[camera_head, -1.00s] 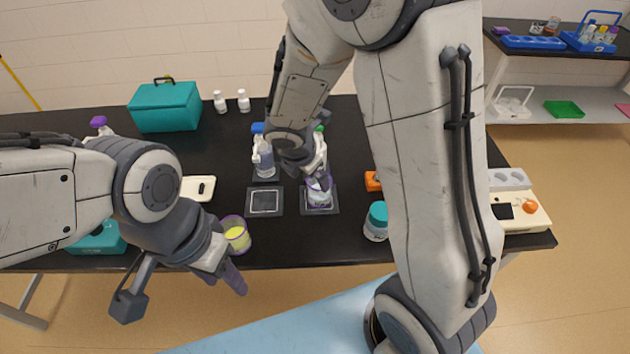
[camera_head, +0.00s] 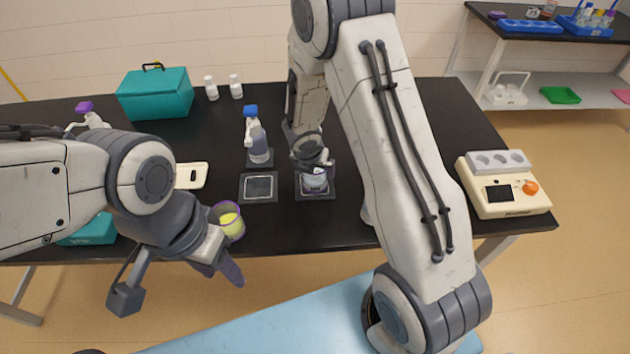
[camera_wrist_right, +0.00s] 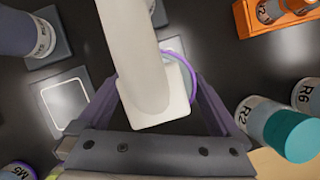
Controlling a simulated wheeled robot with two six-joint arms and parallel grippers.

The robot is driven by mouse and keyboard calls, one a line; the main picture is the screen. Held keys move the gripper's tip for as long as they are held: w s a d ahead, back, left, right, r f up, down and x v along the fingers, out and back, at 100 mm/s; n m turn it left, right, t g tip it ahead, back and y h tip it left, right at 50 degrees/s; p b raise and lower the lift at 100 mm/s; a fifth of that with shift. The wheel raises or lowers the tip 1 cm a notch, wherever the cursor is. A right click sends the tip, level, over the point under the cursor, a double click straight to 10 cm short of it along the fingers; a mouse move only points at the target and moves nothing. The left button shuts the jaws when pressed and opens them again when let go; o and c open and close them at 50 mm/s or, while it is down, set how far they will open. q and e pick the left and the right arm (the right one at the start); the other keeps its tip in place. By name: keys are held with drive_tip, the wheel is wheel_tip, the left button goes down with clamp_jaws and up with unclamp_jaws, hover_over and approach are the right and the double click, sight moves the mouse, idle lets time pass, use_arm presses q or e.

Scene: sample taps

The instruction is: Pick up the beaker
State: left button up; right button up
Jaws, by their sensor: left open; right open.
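A clear beaker with a purple rim (camera_head: 314,184) stands on a dark square pad under my right gripper (camera_head: 315,168). In the right wrist view the open fingers (camera_wrist_right: 160,103) lie on either side of the beaker, whose purple rim (camera_wrist_right: 192,80) shows. A pale spout-like part (camera_wrist_right: 152,85) covers most of the beaker in that view, and finger contact cannot be told. A second purple-rimmed beaker with yellow contents (camera_head: 230,221) stands near the table's front edge. My left gripper (camera_head: 222,270) is open and empty in front of it.
A blue-topped tap or bottle (camera_head: 257,140) stands behind, left of the right gripper. An empty pad (camera_head: 258,187) lies beside the beaker's pad. A cream device (camera_head: 505,190) sits at the table's right end.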

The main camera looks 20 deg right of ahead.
drive_tip(key=shift+w+d+f, duration=0.1)
drive_tip(key=shift+w+f, duration=0.05)
drive_tip(key=shift+f, duration=0.25)
drive_tip(key=c, duration=1.3)
drive_tip(key=shift+r, duration=0.2)
